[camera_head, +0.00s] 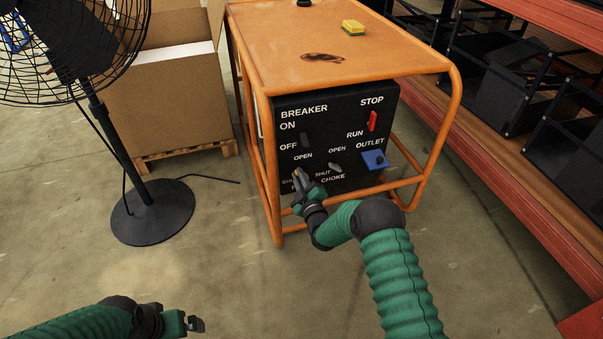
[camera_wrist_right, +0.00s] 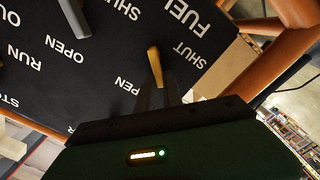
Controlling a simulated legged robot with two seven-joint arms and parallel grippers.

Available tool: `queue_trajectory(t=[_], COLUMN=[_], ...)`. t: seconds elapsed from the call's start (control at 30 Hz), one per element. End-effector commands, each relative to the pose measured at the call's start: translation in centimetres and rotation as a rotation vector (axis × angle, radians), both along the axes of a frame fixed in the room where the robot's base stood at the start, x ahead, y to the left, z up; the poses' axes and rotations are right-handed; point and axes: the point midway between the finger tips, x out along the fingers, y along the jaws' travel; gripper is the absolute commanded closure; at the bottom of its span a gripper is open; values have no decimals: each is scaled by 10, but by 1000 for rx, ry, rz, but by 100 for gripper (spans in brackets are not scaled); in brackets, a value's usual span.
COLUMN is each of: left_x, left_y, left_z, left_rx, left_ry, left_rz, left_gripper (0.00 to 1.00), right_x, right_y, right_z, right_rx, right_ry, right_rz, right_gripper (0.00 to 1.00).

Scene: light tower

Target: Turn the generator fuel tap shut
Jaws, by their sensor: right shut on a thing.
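The generator fuel tap is a small brass-coloured lever (camera_wrist_right: 154,62) on the generator's black panel (camera_head: 345,125). My right gripper (camera_head: 299,177) is at the panel's lower left. In the right wrist view, its dark fingers (camera_wrist_right: 160,92) are shut on the lever's end. That end lies between the OPEN and SHUT labels in this view. In the head view the gripper hides most of the tap and part of its lettering. My left gripper (camera_head: 195,324) is low at the left, away from the generator. Its jaw opening is unclear.
The grey choke lever (camera_head: 335,167) is just right of the tap. The blue outlet (camera_head: 374,159), red stop switch (camera_head: 372,121) and breaker (camera_head: 305,139) are nearby. Orange frame tubes (camera_head: 270,175) surround the panel. A fan (camera_head: 150,205) stands left; shelving (camera_head: 500,160) stands right.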

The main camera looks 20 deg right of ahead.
Motion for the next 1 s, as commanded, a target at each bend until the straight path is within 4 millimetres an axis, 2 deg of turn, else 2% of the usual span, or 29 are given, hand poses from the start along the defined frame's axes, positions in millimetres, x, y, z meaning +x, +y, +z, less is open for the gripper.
queue_trajectory(t=[0.6,1.0], left_x=[0,0], left_y=[0,0], left_z=[4,2], left_rx=[0,0], left_ry=[0,0], left_rz=[0,0], left_gripper=[0,0], right_x=[-1,-1], right_y=[12,12], right_z=[-22,-29], right_rx=[-550,-729], right_ry=[-14,-19], right_rz=[5,6], right_gripper=[100,100])
